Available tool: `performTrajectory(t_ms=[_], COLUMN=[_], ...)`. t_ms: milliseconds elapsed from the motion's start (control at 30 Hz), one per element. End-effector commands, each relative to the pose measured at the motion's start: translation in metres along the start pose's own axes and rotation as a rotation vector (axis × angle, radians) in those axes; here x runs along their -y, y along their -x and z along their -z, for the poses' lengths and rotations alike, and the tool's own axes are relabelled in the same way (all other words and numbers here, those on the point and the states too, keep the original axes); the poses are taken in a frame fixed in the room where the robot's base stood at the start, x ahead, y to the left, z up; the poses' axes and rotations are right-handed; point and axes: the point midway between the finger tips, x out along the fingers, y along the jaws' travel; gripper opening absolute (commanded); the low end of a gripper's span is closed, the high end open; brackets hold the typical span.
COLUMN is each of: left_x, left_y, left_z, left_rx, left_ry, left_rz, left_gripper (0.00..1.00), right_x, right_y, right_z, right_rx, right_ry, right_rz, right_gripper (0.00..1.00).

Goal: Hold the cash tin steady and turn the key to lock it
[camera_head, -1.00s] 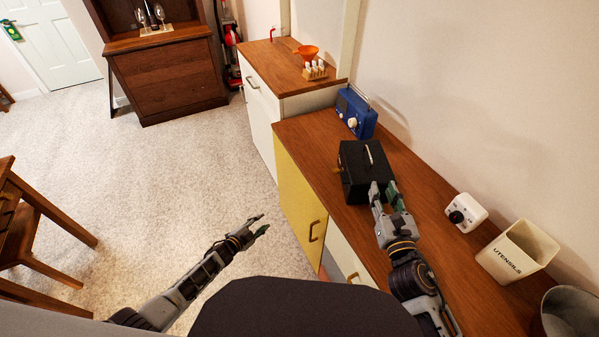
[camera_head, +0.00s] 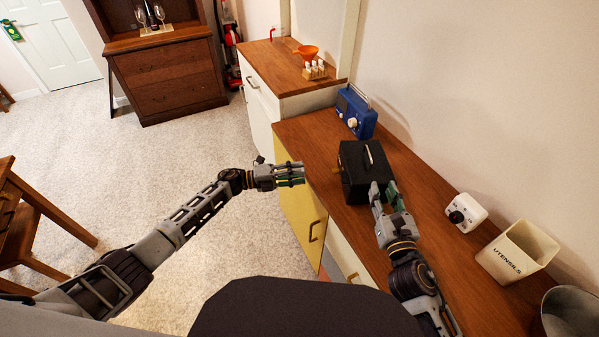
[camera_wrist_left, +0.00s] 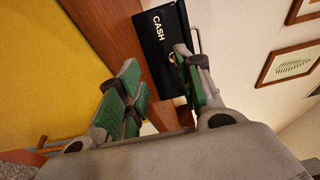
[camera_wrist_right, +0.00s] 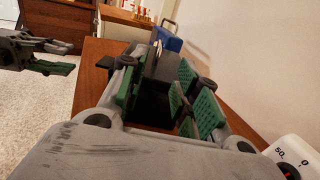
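The black cash tin (camera_head: 362,165) stands shut on the wooden counter, with a handle on its lid. The left wrist view shows its front (camera_wrist_left: 160,45) with the word CASH and a small gold-coloured spot (camera_wrist_left: 171,57), perhaps the key or lock, too small to tell. My left gripper (camera_head: 302,174) is open and empty, left of the tin at the counter's front edge, fingers pointing towards it. My right gripper (camera_head: 384,187) is open at the tin's near end. The tin (camera_wrist_right: 160,68) shows between its fingers in the right wrist view; I cannot tell whether they touch it.
A blue radio (camera_head: 356,112) stands behind the tin on the counter (camera_head: 315,155). A white timer-like dial box (camera_head: 466,212), a utensils pot (camera_head: 517,250) and a grey metal container (camera_head: 570,312) stand to the right. The wall runs along the counter's back.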

Motion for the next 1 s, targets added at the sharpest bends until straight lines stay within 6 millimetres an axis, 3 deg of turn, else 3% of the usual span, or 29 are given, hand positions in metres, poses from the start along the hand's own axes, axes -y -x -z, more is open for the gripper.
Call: performTrajectory(t_ms=[233,1000], left_x=[0.022,0.023], left_y=[-0.008,-0.009], left_z=[0.014,0.015], left_rx=[-0.111,-0.118], left_ry=[-0.093,-0.096], left_rz=[-0.017,-0.017], left_gripper=[0.36,0.36], right_x=[0.000,0.000], right_y=[0.000,-0.004], right_z=[0.000,0.000], right_rx=[0.000,0.001], right_ry=[0.000,-0.001], right_rz=[0.000,0.000], right_gripper=[0.32,0.32])
